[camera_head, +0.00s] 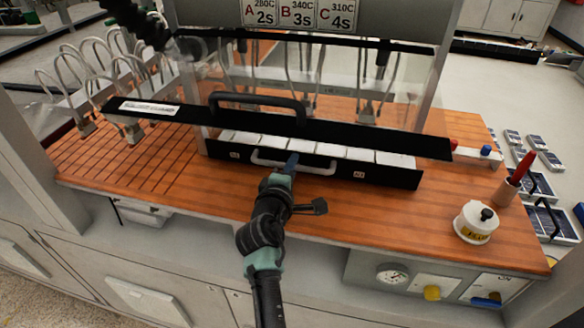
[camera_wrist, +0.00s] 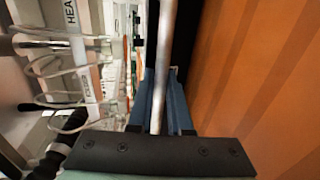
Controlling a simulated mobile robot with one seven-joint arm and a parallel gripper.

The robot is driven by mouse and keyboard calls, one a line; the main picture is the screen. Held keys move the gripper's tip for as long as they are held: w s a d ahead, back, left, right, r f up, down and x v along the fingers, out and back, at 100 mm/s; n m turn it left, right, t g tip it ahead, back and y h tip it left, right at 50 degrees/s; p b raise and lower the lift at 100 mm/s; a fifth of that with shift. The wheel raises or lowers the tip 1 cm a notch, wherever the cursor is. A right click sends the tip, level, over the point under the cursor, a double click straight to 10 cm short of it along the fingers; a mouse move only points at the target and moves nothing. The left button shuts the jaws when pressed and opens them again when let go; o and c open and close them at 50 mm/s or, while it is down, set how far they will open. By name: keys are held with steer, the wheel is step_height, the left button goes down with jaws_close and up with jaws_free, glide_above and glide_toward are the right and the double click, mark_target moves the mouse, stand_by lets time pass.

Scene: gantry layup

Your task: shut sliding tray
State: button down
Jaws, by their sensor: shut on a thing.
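The sliding tray (camera_head: 390,178) is a long black drawer with a row of white pieces in it. It sits low at the front of the clear-walled station and stands out from under the black cover, so its inside shows. A pale metal bar handle (camera_head: 320,170) is on its front. My gripper (camera_head: 290,163) is at the left-middle of this handle, with its blue fingers shut on the bar. In the wrist view the handle (camera_wrist: 164,60) runs between the two fingers of my gripper (camera_wrist: 162,105). The fingertips are partly hidden in the head view.
A black cover with a handle (camera_head: 258,101) lies over the tray. Wire hooks (camera_head: 90,70) stand at left. A white round pot (camera_head: 476,222) and a red-handled tool (camera_head: 522,166) stand at right. The wooden bench top (camera_head: 180,185) is clear in front.

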steer(key=c, duration=0.8)
jaws_free()
steer(key=shift+w+r, duration=0.1)
steer(key=shift+r, duration=0.15)
steer(key=shift+c, duration=0.2)
steer(key=v, duration=0.3)
steer(key=b+v, duration=0.1)
steer(key=v, duration=0.7)
steer(key=shift+s+a+f+b, duration=0.1)
steer(key=shift+s+f+b, duration=0.25)
steer(key=shift+s+a+r, duration=0.2)
steer(key=shift+s, duration=0.5)
